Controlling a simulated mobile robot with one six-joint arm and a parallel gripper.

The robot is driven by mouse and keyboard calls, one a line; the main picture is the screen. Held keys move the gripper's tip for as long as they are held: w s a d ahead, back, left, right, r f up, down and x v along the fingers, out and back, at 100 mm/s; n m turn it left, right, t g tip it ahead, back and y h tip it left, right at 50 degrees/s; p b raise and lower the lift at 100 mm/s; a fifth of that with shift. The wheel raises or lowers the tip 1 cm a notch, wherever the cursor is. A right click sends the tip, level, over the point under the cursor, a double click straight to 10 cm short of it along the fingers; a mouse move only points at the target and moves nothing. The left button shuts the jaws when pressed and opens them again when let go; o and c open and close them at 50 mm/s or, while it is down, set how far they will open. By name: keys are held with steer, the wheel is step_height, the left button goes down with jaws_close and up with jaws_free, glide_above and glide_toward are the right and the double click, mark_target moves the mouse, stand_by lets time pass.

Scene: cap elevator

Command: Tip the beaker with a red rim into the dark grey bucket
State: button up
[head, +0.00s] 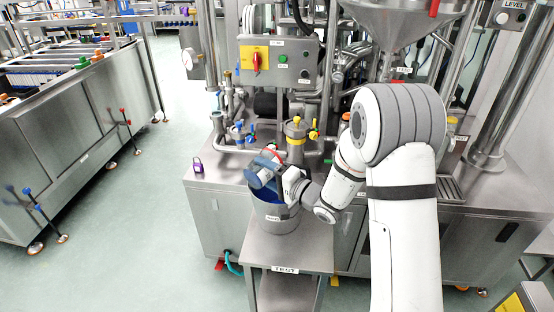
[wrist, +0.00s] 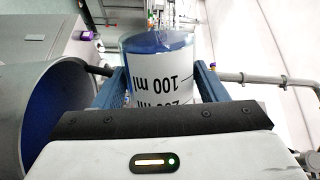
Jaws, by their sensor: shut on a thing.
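The clear beaker (head: 259,176) is in my gripper (head: 273,174), tilted above the mouth of the bucket. Its red rim shows on its upper right side in the head view. In the wrist view the beaker (wrist: 165,72) sits between the two blue fingers of my gripper (wrist: 162,88), with its scale upside down and blue at its far end. The grey bucket (head: 273,220) stands upright on a small steel table, with a blue inside and a label on its front. The bucket (wrist: 32,78) fills the left of the wrist view. Its floor is hidden.
The small steel table (head: 303,258) carries a TEST label. Behind it is a steel machine with pipes, valves and a control box (head: 279,62). A purple padlock (head: 197,165) is on the machine's ledge left of the bucket. The floor to the left is open.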

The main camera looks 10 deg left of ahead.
stand_by(0.4)
steer(key=shift+f+n+b, duration=0.5)
steer(key=shift+b, duration=0.65)
steer(key=shift+s+a+f+n+b, duration=0.1)
steer(key=shift+s+f+n+b, duration=0.05)
steer(key=shift+n+b, duration=0.45)
steer(key=shift+s+a+n+b, duration=0.1)
steer(key=shift+s+n+b, duration=0.05)
steer(key=shift+n+b, duration=0.65)
